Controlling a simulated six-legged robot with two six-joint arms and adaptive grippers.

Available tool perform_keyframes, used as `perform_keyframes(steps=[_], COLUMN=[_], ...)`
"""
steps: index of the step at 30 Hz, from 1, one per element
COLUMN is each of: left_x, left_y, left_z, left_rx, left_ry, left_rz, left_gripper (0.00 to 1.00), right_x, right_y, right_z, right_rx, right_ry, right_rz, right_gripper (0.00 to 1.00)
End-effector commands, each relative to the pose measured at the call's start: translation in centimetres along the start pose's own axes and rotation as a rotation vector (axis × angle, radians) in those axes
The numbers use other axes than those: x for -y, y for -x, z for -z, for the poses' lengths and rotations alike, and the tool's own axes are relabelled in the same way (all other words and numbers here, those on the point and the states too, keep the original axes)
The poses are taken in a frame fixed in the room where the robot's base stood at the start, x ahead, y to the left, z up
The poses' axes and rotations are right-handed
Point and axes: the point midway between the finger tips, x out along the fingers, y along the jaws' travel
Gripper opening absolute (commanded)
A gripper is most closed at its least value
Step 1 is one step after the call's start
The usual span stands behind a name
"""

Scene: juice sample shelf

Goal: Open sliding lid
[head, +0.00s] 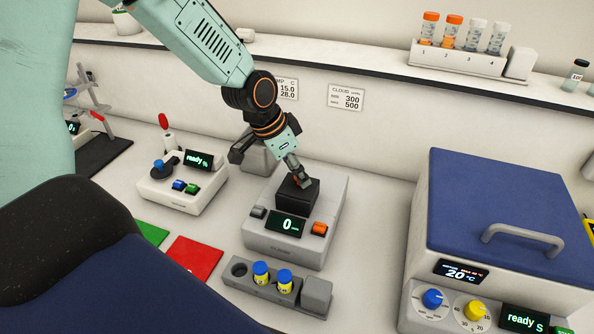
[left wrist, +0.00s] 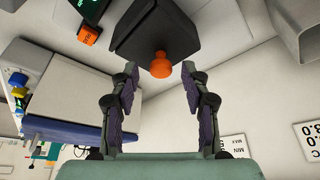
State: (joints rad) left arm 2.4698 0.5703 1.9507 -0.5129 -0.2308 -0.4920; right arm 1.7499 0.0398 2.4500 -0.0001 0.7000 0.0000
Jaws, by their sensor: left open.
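A light grey meter (head: 265,240) with a "0" display stands at the middle of the bench. On it sits a black box-shaped cover (head: 297,197); it also shows in the left wrist view (left wrist: 150,35). An orange knob (left wrist: 160,66) sticks out from the cover. My left gripper (head: 298,178) reaches down to the cover from above. In the left wrist view its two fingers (left wrist: 160,76) are apart, on either side of the knob's end, with gaps between. Whether the cover slides cannot be told. My right gripper is not in view.
A vial rack (head: 275,288) with two blue-capped yellow vials stands in front of the meter. A blue-lidded box (head: 490,205) with a handle stands at right. A small "ready" device (head: 182,185) is at left. A shelf rack (head: 455,62) holds several tubes.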

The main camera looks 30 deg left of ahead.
Motion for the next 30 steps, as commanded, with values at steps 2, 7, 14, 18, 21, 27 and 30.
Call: perform_keyframes(steps=[2, 7, 14, 18, 21, 27, 30], left_x=[0.04, 0.12, 0.12, 0.11, 0.11, 0.06, 0.06], left_y=[-0.28, -0.34, -0.32, -0.31, -0.31, -0.31, -0.33], left_z=[0.04, 0.18, 0.17, 0.17, 0.17, 0.12, 0.09], left_rx=[0.001, 0.000, 0.000, 0.000, 0.000, 0.002, 0.002], left_ry=[-0.001, -0.001, 0.000, 0.000, 0.000, 0.000, 0.000], left_rz=[0.001, 0.001, 0.001, 0.001, 0.001, -0.001, -0.001], left_gripper=[0.47, 0.47, 0.37, 0.25, 0.17, 0.00, 0.00], right_x=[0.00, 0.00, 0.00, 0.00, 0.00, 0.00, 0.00], right_y=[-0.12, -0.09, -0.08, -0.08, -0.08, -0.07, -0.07], right_z=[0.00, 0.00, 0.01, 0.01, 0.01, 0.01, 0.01], right_rx=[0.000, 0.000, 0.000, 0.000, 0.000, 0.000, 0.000], right_ry=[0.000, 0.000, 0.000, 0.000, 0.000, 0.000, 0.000], right_rz=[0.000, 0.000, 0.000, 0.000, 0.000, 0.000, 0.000], right_gripper=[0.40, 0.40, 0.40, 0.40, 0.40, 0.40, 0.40])
